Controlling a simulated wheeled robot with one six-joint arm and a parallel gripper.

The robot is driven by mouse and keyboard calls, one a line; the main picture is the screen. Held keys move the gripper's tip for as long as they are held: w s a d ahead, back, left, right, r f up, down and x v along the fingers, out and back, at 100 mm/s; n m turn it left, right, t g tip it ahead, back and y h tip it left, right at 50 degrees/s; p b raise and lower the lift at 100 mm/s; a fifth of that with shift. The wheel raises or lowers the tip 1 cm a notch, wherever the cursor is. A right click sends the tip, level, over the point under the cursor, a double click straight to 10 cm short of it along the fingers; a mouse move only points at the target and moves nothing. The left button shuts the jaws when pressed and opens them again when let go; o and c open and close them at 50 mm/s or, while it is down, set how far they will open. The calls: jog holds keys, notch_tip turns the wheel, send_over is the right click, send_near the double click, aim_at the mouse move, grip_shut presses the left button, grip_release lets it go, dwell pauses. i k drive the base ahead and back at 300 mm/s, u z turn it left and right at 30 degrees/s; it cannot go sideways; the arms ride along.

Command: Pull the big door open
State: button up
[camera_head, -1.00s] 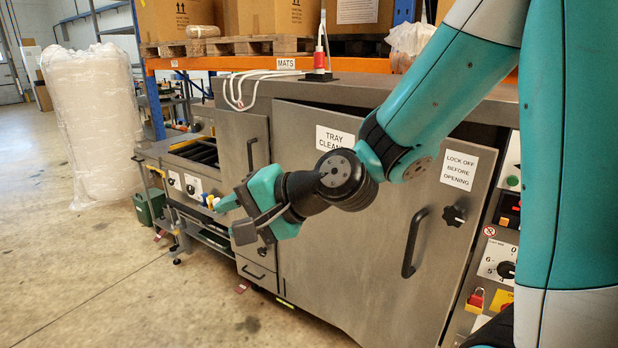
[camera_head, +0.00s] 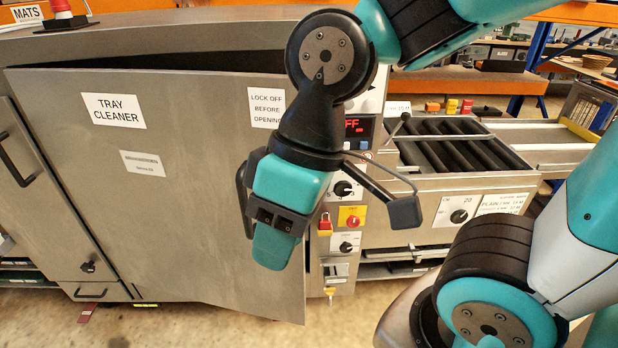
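The big grey door (camera_head: 190,215), labelled TRAY CLEANER, stands slightly ajar. A dark gap shows along its top, and its right edge stands out from the machine body. Its black handle (camera_head: 241,192) is a curved bar near the right side, partly hidden behind my gripper. My gripper (camera_head: 275,240) hangs pointing down in front of the door, right at the handle. Its teal fingers overlap one another in this view, so I cannot see whether they close around the bar.
A smaller door with a black handle (camera_head: 15,160) is at the left. Right of the big door are a control panel (camera_head: 343,215) with knobs and a red padlock, then a roller conveyor (camera_head: 450,150). Bare floor (camera_head: 220,330) lies in front.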

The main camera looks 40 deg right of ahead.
aim_at(154, 161)
jog(key=z, duration=1.4)
jog(key=k, duration=0.95)
jog(key=u, duration=1.5)
jog(key=i, duration=0.5)
jog(key=z, duration=0.1)
